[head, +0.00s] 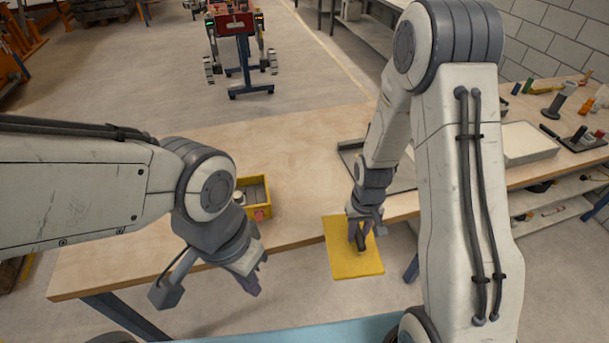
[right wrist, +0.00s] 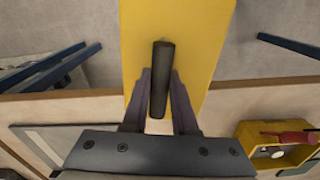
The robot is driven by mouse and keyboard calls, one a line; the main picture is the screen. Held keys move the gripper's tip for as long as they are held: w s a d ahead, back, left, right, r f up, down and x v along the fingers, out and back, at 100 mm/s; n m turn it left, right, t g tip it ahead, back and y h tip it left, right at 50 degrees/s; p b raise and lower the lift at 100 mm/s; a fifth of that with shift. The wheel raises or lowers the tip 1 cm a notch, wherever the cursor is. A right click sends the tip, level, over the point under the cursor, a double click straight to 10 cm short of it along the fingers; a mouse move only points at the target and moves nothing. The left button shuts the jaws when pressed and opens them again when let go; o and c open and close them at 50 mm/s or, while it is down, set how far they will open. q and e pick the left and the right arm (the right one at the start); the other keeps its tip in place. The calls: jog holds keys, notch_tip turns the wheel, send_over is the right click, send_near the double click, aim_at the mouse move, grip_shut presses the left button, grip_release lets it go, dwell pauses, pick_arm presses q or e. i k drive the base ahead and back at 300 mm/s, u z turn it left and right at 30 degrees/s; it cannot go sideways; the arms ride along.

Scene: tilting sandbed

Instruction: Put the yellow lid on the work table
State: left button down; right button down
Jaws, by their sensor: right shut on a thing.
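The yellow lid (head: 345,265) is a flat square plate with a dark bar handle (right wrist: 160,75). My right gripper (head: 361,236) is shut on that handle, and the handle sits between its fingers in the right wrist view (right wrist: 160,95). The lid hangs at the front edge of the work table (head: 120,250), covering part of that edge in the head view, mostly over the floor side. My left gripper (head: 252,283) is in front of the table edge, apart from the lid; its finger gap is unclear.
A yellow open box (head: 241,184) with small items, one red, stands on the table between my arms. A grey tray-like frame (head: 350,146) lies behind my right gripper. Bare tabletop lies left and behind the box. A cluttered bench (head: 530,172) is at right; another robot (head: 240,50) stands beyond.

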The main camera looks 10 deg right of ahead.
aim_at(272, 161)
jog(key=z, duration=0.15)
jog(key=k, duration=0.3)
jog(key=z, duration=0.9)
jog(key=i, duration=0.7)
jog(key=u, duration=0.95)
jog(key=i, duration=0.7)
jog(key=u, duration=0.75)
